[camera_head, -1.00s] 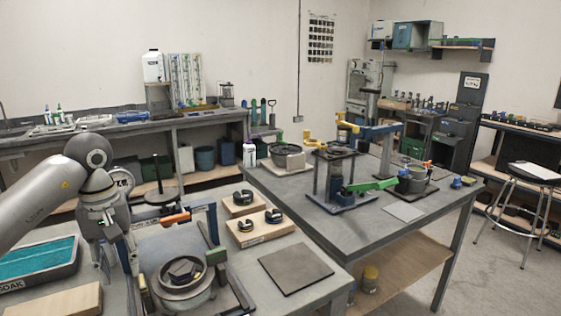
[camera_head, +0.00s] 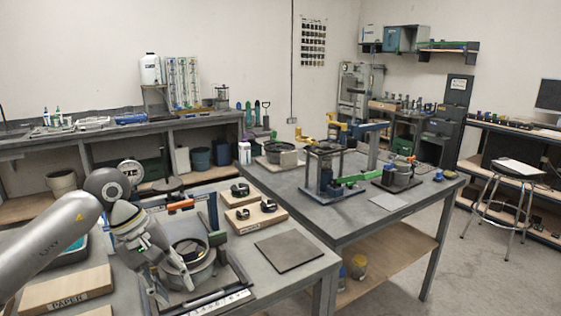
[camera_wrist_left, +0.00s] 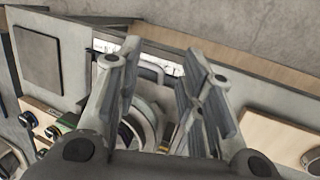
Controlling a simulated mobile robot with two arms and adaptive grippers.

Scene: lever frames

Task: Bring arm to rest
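My left arm comes in from the left in the head view, and its gripper (camera_head: 174,285) hangs tilted over the near bench, at the left side of a round grey pot (camera_head: 203,272). In the left wrist view the two fingers of this gripper (camera_wrist_left: 160,68) stand apart with a clear gap, and I see nothing held between them. The pot (camera_wrist_left: 148,112) shows below and between the fingers. A dark item (camera_head: 188,250) shows inside the pot; the gripper partly hides the pot. My right gripper is in neither view.
A flat dark plate (camera_head: 288,251) and wooden blocks with black rings (camera_head: 255,214) lie right of the pot. A board marked PAPER (camera_head: 66,290) lies at the left. Open floor (camera_head: 490,270) lies right.

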